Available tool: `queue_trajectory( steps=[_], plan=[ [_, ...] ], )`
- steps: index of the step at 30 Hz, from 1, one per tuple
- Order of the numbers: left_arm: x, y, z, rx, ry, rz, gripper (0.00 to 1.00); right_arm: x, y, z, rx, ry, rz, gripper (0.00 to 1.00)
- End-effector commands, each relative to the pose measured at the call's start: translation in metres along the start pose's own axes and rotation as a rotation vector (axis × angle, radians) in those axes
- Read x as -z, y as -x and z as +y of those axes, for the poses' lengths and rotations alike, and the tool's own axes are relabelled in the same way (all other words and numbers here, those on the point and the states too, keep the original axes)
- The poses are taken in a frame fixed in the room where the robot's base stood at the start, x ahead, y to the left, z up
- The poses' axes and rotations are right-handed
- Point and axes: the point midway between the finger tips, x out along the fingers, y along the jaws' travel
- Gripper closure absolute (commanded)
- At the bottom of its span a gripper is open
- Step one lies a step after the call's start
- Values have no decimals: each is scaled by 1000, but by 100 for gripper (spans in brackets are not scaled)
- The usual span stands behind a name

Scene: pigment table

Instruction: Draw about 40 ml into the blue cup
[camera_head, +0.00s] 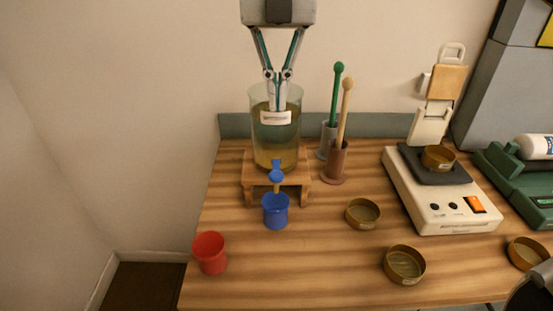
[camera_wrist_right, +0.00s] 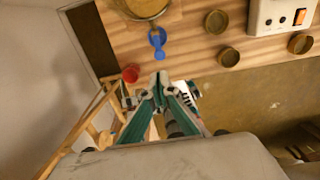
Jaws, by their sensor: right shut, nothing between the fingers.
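A glass vessel (camera_head: 275,140) of amber liquid stands on a small wooden stand (camera_head: 262,190). Its blue tap (camera_head: 276,170) is at the lower front. The blue cup (camera_head: 275,212) stands upright on the table below the tap. A thin amber strip between tap and cup looks like running liquid. The cup's fill level is hidden. My right gripper (camera_head: 278,104) is shut and empty, pointing down in front of the vessel's upper part, above its white label. The shut fingertips also show in the right wrist view (camera_wrist_right: 160,78). My left gripper is not in view.
A red cup (camera_head: 210,253) stands at the front left. Brass bowls (camera_head: 363,213) (camera_head: 404,264) lie to the right. A white balance (camera_head: 440,195) carries another bowl (camera_head: 438,158). Pestles stand in holders (camera_head: 335,163) right of the vessel. The table front between the cups and bowls is clear.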

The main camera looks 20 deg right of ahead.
Motion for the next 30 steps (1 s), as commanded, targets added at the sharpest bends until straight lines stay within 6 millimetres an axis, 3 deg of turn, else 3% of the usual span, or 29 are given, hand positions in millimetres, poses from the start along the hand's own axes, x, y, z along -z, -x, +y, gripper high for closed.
queue_trajectory(
  steps=[7, 21, 30],
  plan=[
    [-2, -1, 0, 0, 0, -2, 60, 0, -17, 0, 1, 3, 3, 100],
    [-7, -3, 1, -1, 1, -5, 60, 1, -105, 0, 0, 3, 3, 100],
    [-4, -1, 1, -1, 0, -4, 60, 0, -137, 0, -1, 1, 2, 100]
  ],
)
